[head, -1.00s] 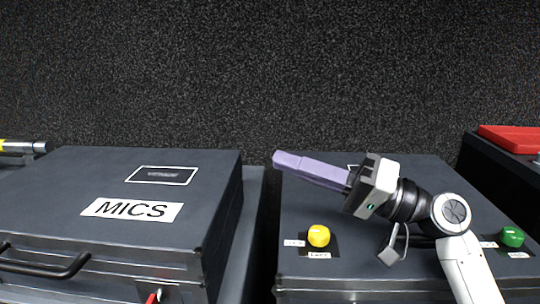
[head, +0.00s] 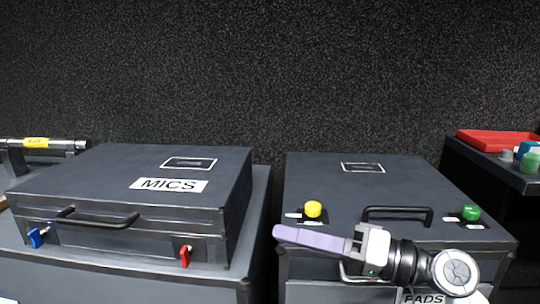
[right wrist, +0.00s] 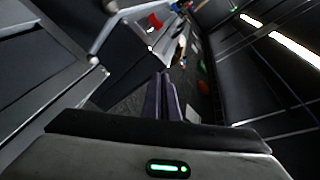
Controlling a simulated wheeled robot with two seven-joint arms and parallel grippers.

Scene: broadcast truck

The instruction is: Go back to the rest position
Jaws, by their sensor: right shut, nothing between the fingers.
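My right gripper (head: 280,232) has long purple fingers. It is shut and empty, pointing left in front of the right-hand dark case (head: 310,175). Its shut fingers also show in the right wrist view (right wrist: 163,100). The right arm covers part of that case's front and part of a label that seems to read "FADS" (head: 425,299). My left gripper is not in view.
A dark case labelled MICS (head: 100,165) stands left, with a blue latch (head: 38,237) and a red latch (head: 185,256). Yellow (head: 313,209) and green (head: 470,212) knobs sit on the right case. A red tray (head: 490,140) is far right. A gap separates the cases.

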